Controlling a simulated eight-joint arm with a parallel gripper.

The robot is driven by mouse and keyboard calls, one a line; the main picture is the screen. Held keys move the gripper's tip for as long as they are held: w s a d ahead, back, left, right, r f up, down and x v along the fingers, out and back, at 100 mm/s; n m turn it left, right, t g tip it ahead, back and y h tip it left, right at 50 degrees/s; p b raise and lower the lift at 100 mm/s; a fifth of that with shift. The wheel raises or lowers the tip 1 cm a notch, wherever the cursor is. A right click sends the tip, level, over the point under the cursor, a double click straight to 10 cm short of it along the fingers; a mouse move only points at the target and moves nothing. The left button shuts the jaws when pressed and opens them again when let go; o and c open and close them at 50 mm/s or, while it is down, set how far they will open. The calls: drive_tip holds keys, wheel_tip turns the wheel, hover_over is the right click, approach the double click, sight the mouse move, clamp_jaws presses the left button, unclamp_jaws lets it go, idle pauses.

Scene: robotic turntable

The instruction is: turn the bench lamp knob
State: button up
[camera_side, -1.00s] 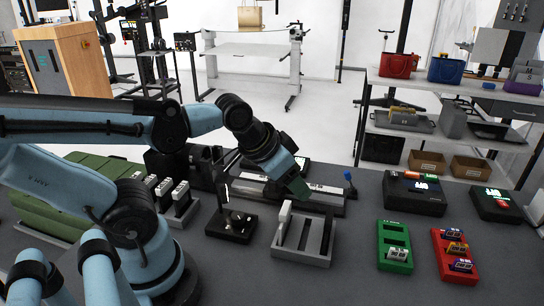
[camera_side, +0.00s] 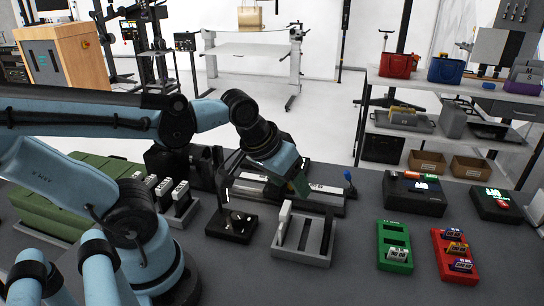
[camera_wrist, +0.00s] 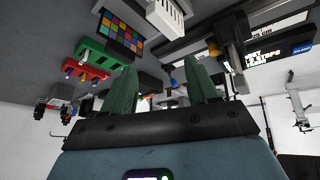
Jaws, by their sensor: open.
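My gripper (camera_side: 299,184) hangs in the middle of the bench in the side view, its green fingers pointing down and to the right above the back of the grey slotted holder. In the wrist view my gripper (camera_wrist: 160,80) shows two green fingers spread apart with nothing between them. A small black stand (camera_side: 232,228) with a thin upright post is left of the gripper; it may be the bench lamp. I cannot make out a knob on it, and I cannot tell which thing bears the lamp knob.
The grey slotted holder (camera_side: 303,256) stands in front of my gripper. A grey rail with a blue-tipped lever (camera_side: 349,178) lies behind. A green tray (camera_side: 395,265), a red tray (camera_side: 438,262) and a black box (camera_side: 415,206) are to the right. Bench between holder and green tray is clear.

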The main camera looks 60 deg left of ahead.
sight(239, 216)
drive_tip(key=n, duration=0.1)
drive_tip(key=n+g, duration=0.1)
drive_tip(key=n, duration=0.2)
drive_tip(key=shift+s+a+f+n+g, duration=0.2)
drive_tip(key=shift+s+a+n+g, duration=0.1)
drive_tip(key=shift+s+a, duration=0.1)
drive_tip(key=s+a+r+n+g+y, duration=0.15)
drive_tip(key=n+g, duration=0.25)
drive_tip(key=n, duration=0.6)
drive_tip(key=s+a+f+n+g+y, duration=0.1)
drive_tip(key=s+a+n+g, duration=0.15)
drive_tip(key=n, duration=0.65)
drive_tip(key=shift+g, duration=0.35)
drive_tip(key=shift+x, duration=5.55)
drive_tip(key=shift+d, duration=0.15)
drive_tip(key=c, duration=1)
drive_tip(key=shift+y, duration=0.25)
drive_tip(key=shift+c, duration=0.2)
